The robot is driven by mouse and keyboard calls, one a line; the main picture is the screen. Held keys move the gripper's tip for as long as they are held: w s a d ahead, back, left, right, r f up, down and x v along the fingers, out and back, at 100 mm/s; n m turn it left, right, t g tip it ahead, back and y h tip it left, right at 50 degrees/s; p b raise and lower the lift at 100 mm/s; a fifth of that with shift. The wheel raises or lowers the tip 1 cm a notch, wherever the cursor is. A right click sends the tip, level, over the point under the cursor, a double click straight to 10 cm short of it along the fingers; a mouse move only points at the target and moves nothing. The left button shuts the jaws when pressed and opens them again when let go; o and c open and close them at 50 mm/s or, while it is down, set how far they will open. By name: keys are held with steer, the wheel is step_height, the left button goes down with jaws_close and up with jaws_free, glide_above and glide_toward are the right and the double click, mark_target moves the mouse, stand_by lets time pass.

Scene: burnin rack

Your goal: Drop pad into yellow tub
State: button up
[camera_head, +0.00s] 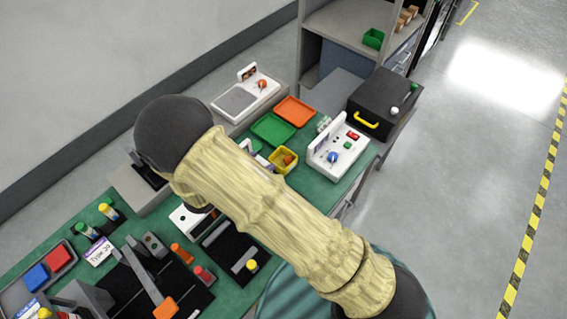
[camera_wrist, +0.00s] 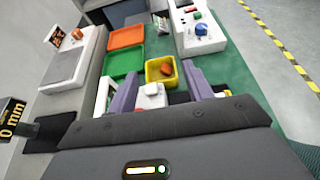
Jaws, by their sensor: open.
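The yellow tub (camera_head: 283,168) stands on the green bench top beside a green tray. It also shows in the wrist view (camera_wrist: 150,80). A small orange-red piece (camera_wrist: 166,69) lies inside the tub and also shows in the head view (camera_head: 289,160); I cannot tell for sure that it is the pad. My gripper (camera_wrist: 160,80) is open, its purple fingers spread on either side of the tub in the wrist view. I see nothing held between them. In the head view my arm hides most of the gripper, just left of the tub.
A green tray (camera_head: 273,129) and an orange tray (camera_head: 295,111) lie behind the tub. A white device with a blue knob (camera_head: 333,157) stands to its right, and a black box with a yellow handle (camera_head: 385,103) beyond. A white-and-grey device (camera_head: 240,99) stands back left. The front left bench is crowded.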

steer(key=v, duration=0.5)
steer(key=shift+r+b, duration=0.1)
steer(key=shift+b, duration=0.25)
stand_by(0.3)
steer(key=s+d+r+m+g+y, duration=0.1)
steer(key=d+r+m+g+y, duration=0.1)
steer(key=d+m, duration=0.7)
steer(key=s+d+r+m+g+y, duration=0.2)
steer(key=d+r+m, duration=0.3)
steer(key=d+m, duration=0.4)
steer(key=s+d+r+m+g+y, duration=0.1)
steer(key=d+r+m+g+y, duration=0.3)
steer(key=d+m, duration=0.5)
steer(key=shift+s+m, duration=0.25)
steer(key=shift+m, duration=0.45)
